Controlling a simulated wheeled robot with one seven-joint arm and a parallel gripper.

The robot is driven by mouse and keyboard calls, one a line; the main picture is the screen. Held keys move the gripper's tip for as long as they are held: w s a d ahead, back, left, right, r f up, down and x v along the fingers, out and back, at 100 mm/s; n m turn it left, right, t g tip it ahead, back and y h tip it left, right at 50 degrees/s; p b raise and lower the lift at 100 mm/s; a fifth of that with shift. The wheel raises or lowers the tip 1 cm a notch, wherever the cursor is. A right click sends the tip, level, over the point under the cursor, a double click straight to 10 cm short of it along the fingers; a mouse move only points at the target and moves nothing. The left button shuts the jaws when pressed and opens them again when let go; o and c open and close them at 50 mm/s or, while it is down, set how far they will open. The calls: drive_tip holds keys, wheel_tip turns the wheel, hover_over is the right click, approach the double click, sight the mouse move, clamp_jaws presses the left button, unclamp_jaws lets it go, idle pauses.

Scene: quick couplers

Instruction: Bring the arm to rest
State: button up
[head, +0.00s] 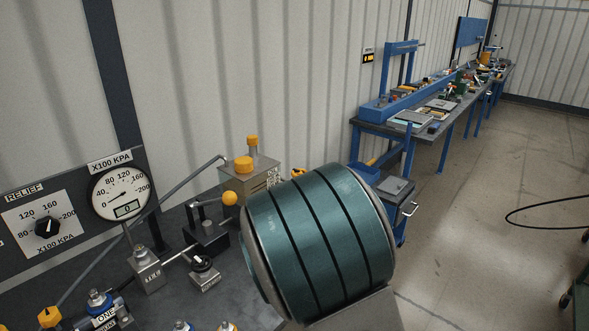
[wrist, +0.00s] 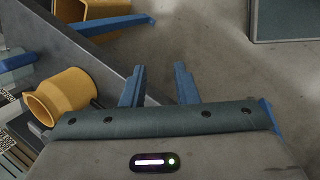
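My gripper (wrist: 160,68) shows in the wrist view with its two blue fingers apart and nothing between them. Bare grey surface lies beyond the fingertips. My gripper is not visible in the head view. There, a large teal banded part of my arm (head: 325,240) fills the lower middle and hides part of the bench (head: 225,305) behind it.
A yellow cylindrical part (wrist: 62,97) lies left of the fingers, near a dark edge. Gauge (head: 120,192), relief dial (head: 46,227), and steel block with yellow caps (head: 262,183) stand on the left. A long workbench (head: 370,127) lines the wall; floor (head: 480,220) at right is mostly clear.

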drive_tip(key=s+d+r+m+g+y+b, duration=0.1)
drive_tip(key=s+d+r+m+b, duration=0.3)
drive_tip(key=s+d+r+m, duration=0.4)
drive_tip(key=s+r+m+y, duration=0.1)
drive_tip(key=s+r+m, duration=0.5)
drive_tip(key=s+m, duration=0.1)
drive_tip(key=shift+d+r+m+b, duration=0.15)
drive_tip(key=shift+m+b, duration=0.25)
drive_tip(key=shift+m, duration=0.4)
